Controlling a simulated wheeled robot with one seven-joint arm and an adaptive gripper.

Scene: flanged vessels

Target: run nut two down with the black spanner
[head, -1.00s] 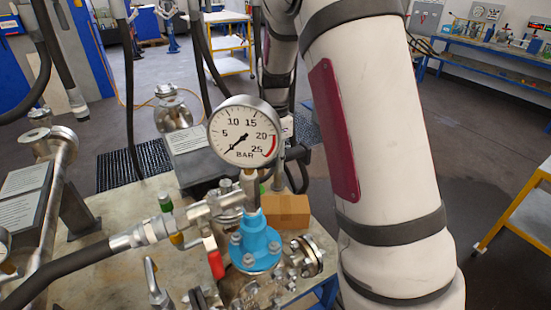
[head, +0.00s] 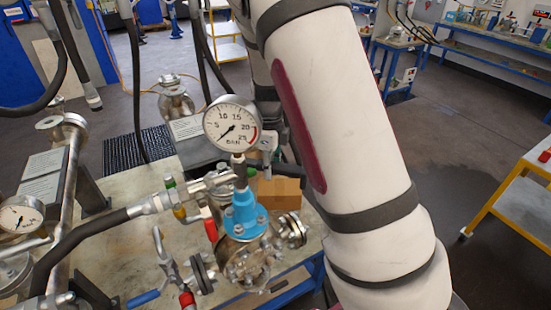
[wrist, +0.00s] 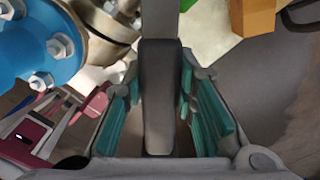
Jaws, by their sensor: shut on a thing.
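A blue flanged fitting (head: 243,215) with bolts and nuts round its flange stands under a dial gauge (head: 232,125) in the head view. In the wrist view the blue flange (wrist: 35,35) fills the upper left, with a nut (wrist: 60,46) on its edge. I cannot tell which nut is number two. My gripper (wrist: 160,78) is shut on the black spanner (wrist: 159,115), which runs up the picture between the teal pads. The spanner's far end is out of the wrist view, so I cannot tell whether it touches a nut. In the head view my gripper is mostly hidden behind the arm and gauge.
A brown box (head: 280,197) stands close right of the blue fitting. A black hose (head: 80,228) joins from the left. A second gauge (head: 20,215) and pipework crowd the bench's left. A yellow-framed trolley (head: 510,200) stands at the right; the floor between is clear.

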